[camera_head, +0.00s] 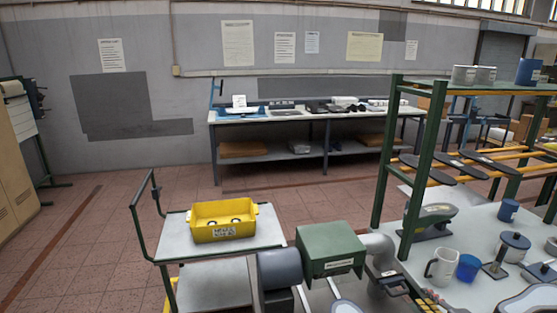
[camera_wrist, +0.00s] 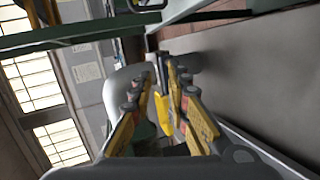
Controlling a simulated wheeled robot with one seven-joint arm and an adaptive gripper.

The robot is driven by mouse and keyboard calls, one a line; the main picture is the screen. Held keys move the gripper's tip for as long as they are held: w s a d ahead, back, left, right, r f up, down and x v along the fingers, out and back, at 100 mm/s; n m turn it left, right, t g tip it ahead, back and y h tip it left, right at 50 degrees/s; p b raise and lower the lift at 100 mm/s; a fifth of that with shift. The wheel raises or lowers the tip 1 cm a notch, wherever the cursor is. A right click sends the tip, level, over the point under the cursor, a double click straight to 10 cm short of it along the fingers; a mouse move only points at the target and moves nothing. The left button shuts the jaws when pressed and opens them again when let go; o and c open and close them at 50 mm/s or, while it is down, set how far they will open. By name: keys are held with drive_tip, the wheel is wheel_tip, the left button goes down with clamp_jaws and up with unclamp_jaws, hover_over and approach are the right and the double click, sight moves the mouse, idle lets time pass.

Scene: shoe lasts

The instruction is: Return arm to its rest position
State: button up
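My gripper (camera_wrist: 164,72) shows in the wrist view with its yellow and dark fingers apart. A gap lies between the fingertips and I see nothing clamped there. A yellow thing (camera_wrist: 162,112) shows through the gap, too little of it to name. In the head view my grey arm reaches down at the lower middle, beside the workbench on the right; its fingers are hard to make out there.
The right workbench (camera_head: 457,232) holds a white mug (camera_head: 441,266), a blue cup (camera_head: 468,267) and lidded pots (camera_head: 513,247). A green rack (camera_head: 408,170) rises at its edge. A long table (camera_head: 270,122) stands at the back wall. The floor between is clear.

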drive_tip(key=s+a+r+m+g+h, duration=0.35)
drive_tip(key=a+r+m, duration=0.25)
drive_tip(key=r+m, duration=0.35)
drive_tip(key=s+a+r+m+g+y+p, duration=0.1)
drive_tip(key=s+a+m+g+y, duration=0.3)
drive_tip(key=s+a, duration=1.4)
drive_tip(key=a+r+m, duration=0.1)
drive_tip(key=a+m, duration=0.1)
drive_tip(key=m, duration=0.1)
drive_tip(key=shift+s+r+g, duration=0.15)
drive_tip(key=shift+s+g, duration=0.05)
drive_tip(key=shift+g, duration=0.15)
drive_tip(key=shift+a, duration=0.1)
